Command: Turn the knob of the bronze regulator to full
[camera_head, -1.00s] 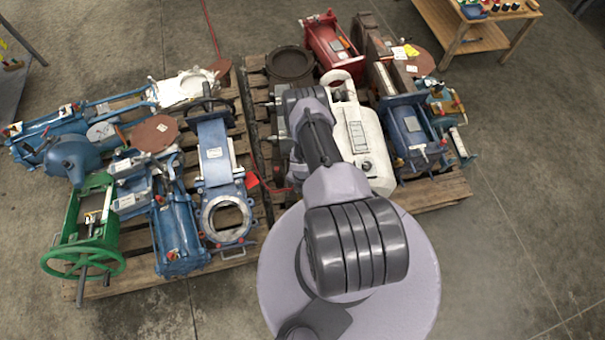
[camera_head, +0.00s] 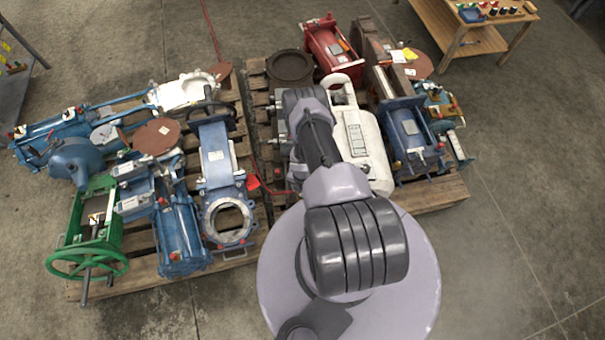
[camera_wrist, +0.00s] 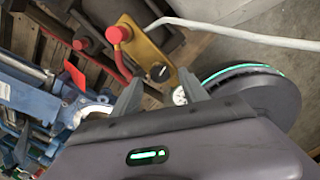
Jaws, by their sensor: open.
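The bronze regulator (camera_wrist: 149,53) shows in the wrist view as a yellow-brown body with red fittings (camera_wrist: 118,36) at its upper left. Its black round knob (camera_wrist: 158,72) carries a pale mark and faces the camera. A small white gauge dial (camera_wrist: 179,96) sits below the knob, partly covered by the right finger. My gripper (camera_wrist: 161,82) is open and empty, its two fingertips either side of the knob in the picture. I cannot tell whether they touch it. In the head view my arm hides the gripper, and I cannot make out the regulator there.
A pale pipe or hose (camera_wrist: 235,35) crosses the upper right of the wrist view. Blue machinery (camera_wrist: 25,95) stands at its left. In the head view, wooden pallets (camera_head: 440,193) hold blue, red, white and green machines. Open concrete floor (camera_head: 530,160) lies to the right.

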